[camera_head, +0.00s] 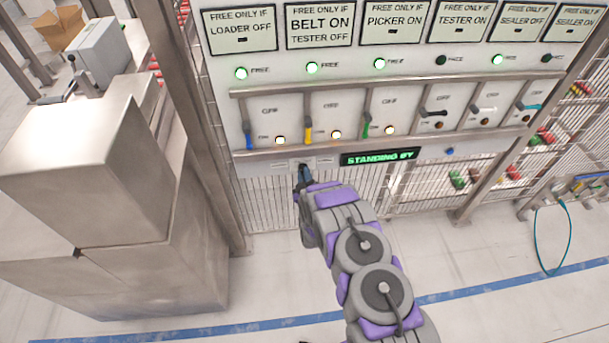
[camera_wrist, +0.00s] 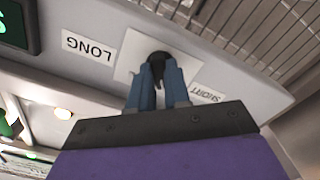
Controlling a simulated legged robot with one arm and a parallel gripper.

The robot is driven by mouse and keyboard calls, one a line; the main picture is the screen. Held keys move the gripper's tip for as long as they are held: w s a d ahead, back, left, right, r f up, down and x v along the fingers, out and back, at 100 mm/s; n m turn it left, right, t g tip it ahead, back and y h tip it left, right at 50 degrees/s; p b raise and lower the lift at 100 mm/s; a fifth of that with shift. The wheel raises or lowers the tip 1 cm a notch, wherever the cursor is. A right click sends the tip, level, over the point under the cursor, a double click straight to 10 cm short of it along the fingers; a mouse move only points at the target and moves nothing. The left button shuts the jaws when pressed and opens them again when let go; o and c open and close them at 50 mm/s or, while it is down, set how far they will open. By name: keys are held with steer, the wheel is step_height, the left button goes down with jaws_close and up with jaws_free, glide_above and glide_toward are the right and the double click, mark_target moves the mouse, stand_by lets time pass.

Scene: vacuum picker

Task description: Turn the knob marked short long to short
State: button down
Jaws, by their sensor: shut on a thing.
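The black knob (camera_wrist: 158,60) sits on a white plate (camera_wrist: 130,62) on the panel's lower strip. In the wrist view, which is upside down, the LONG label (camera_wrist: 88,46) is left of the knob and the SHORT label (camera_wrist: 208,93) is right of it, partly hidden by my gripper. My gripper (camera_wrist: 160,72) has its two blue fingers closed around the knob. In the head view my gripper (camera_head: 304,174) reaches the panel's lower edge, and its fingers hide most of the knob. The knob's exact pointing direction is hard to tell.
Above is a row of levers (camera_head: 308,113) with colored handles and lit lamps. A green display (camera_head: 380,157) reads STANDING BY, right of my gripper. Wire mesh (camera_head: 270,190) lies below the panel. A large grey box-like machine (camera_head: 90,170) stands at left.

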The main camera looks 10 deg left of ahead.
steer(key=shift+a, duration=0.15)
steer(key=c, duration=1.1)
jaws_free()
steer(key=shift+a, duration=0.1)
steer(key=shift+s, duration=0.1)
steer(key=shift+p+v, duration=2.2)
steer(key=shift+v, duration=6.35)
